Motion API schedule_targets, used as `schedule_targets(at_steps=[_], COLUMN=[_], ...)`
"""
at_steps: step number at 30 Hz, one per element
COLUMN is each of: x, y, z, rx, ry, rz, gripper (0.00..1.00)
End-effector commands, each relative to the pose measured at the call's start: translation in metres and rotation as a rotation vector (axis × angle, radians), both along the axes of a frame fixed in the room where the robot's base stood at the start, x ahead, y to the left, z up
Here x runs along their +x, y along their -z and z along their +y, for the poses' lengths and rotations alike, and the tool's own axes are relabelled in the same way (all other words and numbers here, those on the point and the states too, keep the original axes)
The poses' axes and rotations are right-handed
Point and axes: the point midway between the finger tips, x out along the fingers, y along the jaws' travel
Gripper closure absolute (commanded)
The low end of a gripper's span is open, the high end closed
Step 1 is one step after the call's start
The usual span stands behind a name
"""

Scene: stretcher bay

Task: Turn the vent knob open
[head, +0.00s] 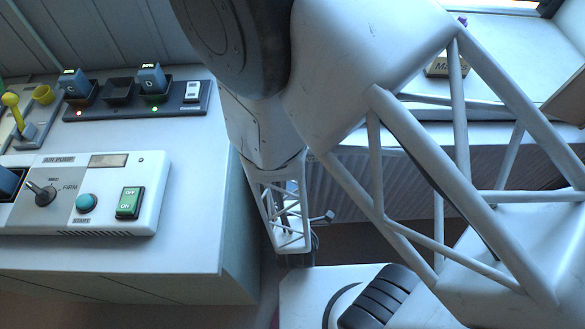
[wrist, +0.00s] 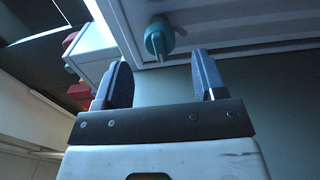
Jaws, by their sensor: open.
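My gripper (wrist: 162,68) is open in the wrist view, its two dark fingers apart with nothing between them. A teal round knob (wrist: 158,38) with a pale stem shows beyond the fingertips, by a white ledge, apart from both fingers. It may be the vent knob, but no label is readable there. In the head view the end of my arm hangs right of the white cabinet, and its fingers cannot be made out clearly. The air pump panel (head: 148,207) carries a dark pointer knob (head: 46,195), which is a different knob from the teal one.
On the cabinet (head: 190,256) are a teal START button (head: 86,203), a green OFF/ON switch (head: 130,202), a charger strip (head: 177,104) and a yellow-knobbed lever (head: 14,112). A small sign (head: 446,66) stands at the back right. My arm hides much of the middle.

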Motion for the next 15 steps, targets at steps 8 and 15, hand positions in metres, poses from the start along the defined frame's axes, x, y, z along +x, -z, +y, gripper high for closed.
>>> schedule_targets(at_steps=[8,15], x=[0.021,0.04], y=[0.0,0.0], z=[-0.001,-0.001], rx=[0.0,0.0], ry=[0.002,0.002], rz=[0.0,-0.001], gripper=[0.36,0.36])
